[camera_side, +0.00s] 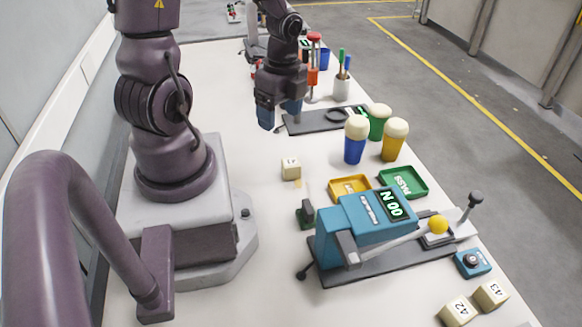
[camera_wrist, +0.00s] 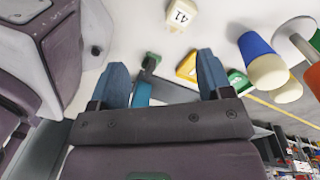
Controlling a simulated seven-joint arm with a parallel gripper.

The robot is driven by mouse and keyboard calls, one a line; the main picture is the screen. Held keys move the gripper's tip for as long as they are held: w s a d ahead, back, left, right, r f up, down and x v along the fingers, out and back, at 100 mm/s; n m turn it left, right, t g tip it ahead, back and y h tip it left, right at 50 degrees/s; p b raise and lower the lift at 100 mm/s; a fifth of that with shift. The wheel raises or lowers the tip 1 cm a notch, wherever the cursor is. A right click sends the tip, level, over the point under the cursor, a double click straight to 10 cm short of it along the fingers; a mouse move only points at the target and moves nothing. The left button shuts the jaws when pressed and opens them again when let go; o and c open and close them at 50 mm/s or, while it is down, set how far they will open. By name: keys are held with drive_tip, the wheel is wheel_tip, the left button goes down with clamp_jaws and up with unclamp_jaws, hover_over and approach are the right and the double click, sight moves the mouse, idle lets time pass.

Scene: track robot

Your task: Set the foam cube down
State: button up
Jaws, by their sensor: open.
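A cream foam cube (camera_side: 291,168) with a dark mark on it sits on the white table, left of the yellow tray. The wrist view shows this cube (camera_wrist: 178,16) near the top edge, with the number 41. My gripper (camera_side: 279,113) is open, with two blue fingers spread apart and nothing between them. It hangs beyond the cube in the side view, apart from it. In the wrist view the gripper (camera_wrist: 162,62) is empty too. Two more cream cubes, 42 (camera_side: 458,311) and 43 (camera_side: 490,294), lie at the table's near right.
A yellow tray (camera_side: 347,190) and a green PASS tray (camera_side: 417,188) lie behind the blue device (camera_side: 362,225) with a display and lever. Blue, green and yellow cups with cream tops stand near a dark plate (camera_side: 320,121). Clear table surrounds the cube's left side.

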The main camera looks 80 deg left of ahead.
drive_tip(key=m, duration=0.7)
hover_over(291, 162)
drive_tip(key=shift+t, duration=0.4)
drive_tip(key=f, duration=0.8)
drive_tip(key=shift+s+f, duration=0.2)
drive_tip(key=shift+s, duration=0.15)
drive_tip(key=shift+w+f, duration=0.2)
drive_tip(key=shift+f, duration=1.1)
drive_tip(key=shift+w+f, duration=0.15)
drive_tip(key=shift+f, duration=1.15)
drive_tip(key=c, duration=1.1)
drive_tip(key=shift+o, duration=0.2)
drive_tip(key=shift+r, duration=0.1)
